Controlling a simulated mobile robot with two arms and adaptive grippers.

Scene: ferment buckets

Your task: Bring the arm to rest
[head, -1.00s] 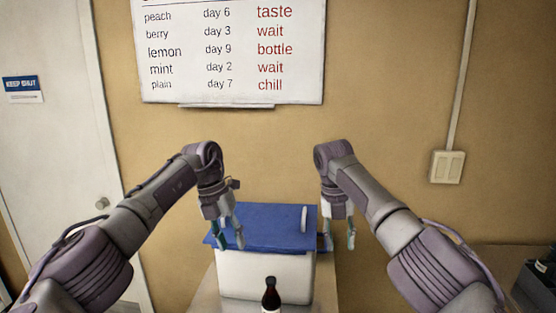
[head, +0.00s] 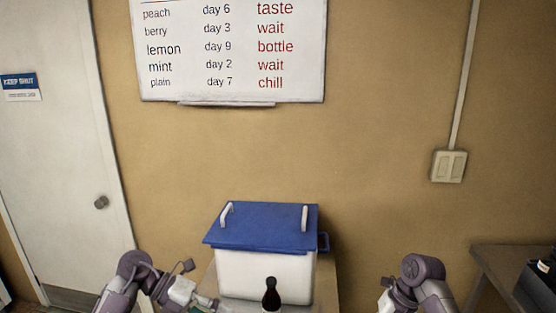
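Both my arms are low at the bottom of the head view. My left gripper (head: 200,303) is at the lower left, beside the white bucket's lower left side, with its fingers partly cut off by the frame edge. My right arm (head: 422,280) is at the lower right, apart from the bucket, and its fingertips are below the frame. The white bucket (head: 240,272) stands on a table with its blue lid (head: 265,225) on top. The lid has two white handles. A dark bottle (head: 271,296) stands in front of the bucket.
A whiteboard (head: 230,45) with a list of flavours, days and actions hangs on the wall. A door (head: 50,150) is at the left. A dark table (head: 510,265) with a dark object is at the right. The space above the bucket is clear.

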